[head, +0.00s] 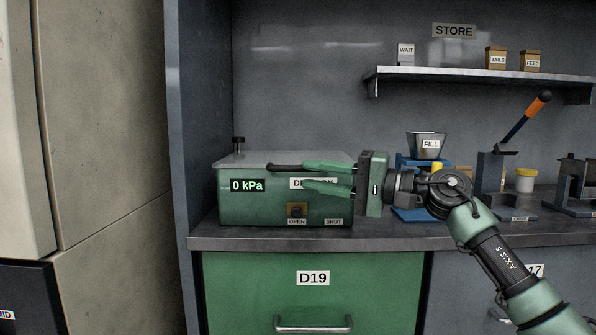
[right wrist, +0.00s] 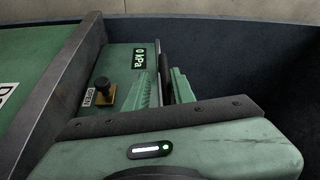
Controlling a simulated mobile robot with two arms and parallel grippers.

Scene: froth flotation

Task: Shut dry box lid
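The green dry box (head: 235,205) sits on the bench at the left. Its grey lid (head: 255,158) looks flat and down on the box. A dark handle bar (head: 283,167) runs along the lid's front edge. My right gripper (head: 306,174) reaches in from the right, its two fingers spaced apart in front of the box and partly covering its name label. In the right wrist view the dark bar (right wrist: 163,68) shows between the fingers; I cannot tell whether they touch it. A knob (head: 297,211) on the box front is by the OPEN label. My left gripper is out of view.
The display reads 0 kPa. A FILL funnel (head: 427,144) on a blue stand is behind my right wrist. An orange-handled lever press (head: 492,170) and a yellow-lidded jar (head: 526,180) stand further right. A shelf (head: 480,77) hangs above. Drawer D19 (head: 313,300) is below the bench.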

